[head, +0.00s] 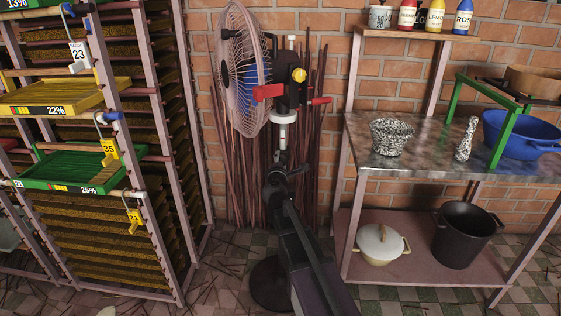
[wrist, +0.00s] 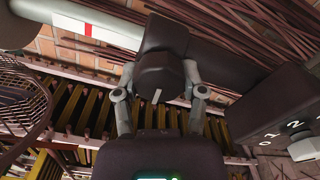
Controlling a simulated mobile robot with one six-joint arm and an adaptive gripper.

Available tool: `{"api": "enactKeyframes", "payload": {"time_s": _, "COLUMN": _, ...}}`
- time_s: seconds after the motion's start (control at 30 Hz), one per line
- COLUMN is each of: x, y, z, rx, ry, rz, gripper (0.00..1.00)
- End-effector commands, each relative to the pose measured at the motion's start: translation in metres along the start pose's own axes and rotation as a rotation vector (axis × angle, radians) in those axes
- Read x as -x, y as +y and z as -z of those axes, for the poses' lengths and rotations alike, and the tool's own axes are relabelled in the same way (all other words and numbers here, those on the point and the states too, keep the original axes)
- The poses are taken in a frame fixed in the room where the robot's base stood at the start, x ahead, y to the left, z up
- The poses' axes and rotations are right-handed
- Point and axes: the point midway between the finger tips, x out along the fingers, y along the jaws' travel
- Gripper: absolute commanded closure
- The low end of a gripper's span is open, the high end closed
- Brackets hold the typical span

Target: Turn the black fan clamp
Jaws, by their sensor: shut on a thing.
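The fan (head: 240,72) stands in front of the brick wall in the head view, with a pale wire cage and a dark upright post. The black fan clamp (wrist: 165,40) is in the upper middle of the wrist view, its dark knob between my fingers. My gripper (wrist: 159,78) is shut on the clamp, with one grey finger on each side. A white tube with a red mark (wrist: 88,28) meets the clamp from the left. In the head view my gripper (head: 281,158) is at the fan's post, below a white collar; the clamp is hard to make out there.
A rack with green and yellow trays (head: 72,172) stands left. A metal table (head: 352,126) with bowls stands right, pots on its lower shelf. Thin sticks (head: 325,150) lean behind the fan. A dark box marked with numbers (wrist: 275,115) is close right in the wrist view.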

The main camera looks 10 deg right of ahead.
Motion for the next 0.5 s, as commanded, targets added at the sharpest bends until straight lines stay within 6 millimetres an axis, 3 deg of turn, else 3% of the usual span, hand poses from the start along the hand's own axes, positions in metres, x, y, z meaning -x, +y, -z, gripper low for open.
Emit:
{"api": "enactKeyframes", "payload": {"time_s": 0.47, "x": -0.0025, "y": 0.0005, "z": -0.0001, "rx": 0.023, "ry": -0.001, "rz": 0.0, "gripper": 0.94}}
{"api": "enactKeyframes", "payload": {"time_s": 0.5, "x": -0.0025, "y": 0.0005, "z": -0.0001, "rx": 0.023, "ry": -0.001, "rz": 0.0, "gripper": 0.41}}
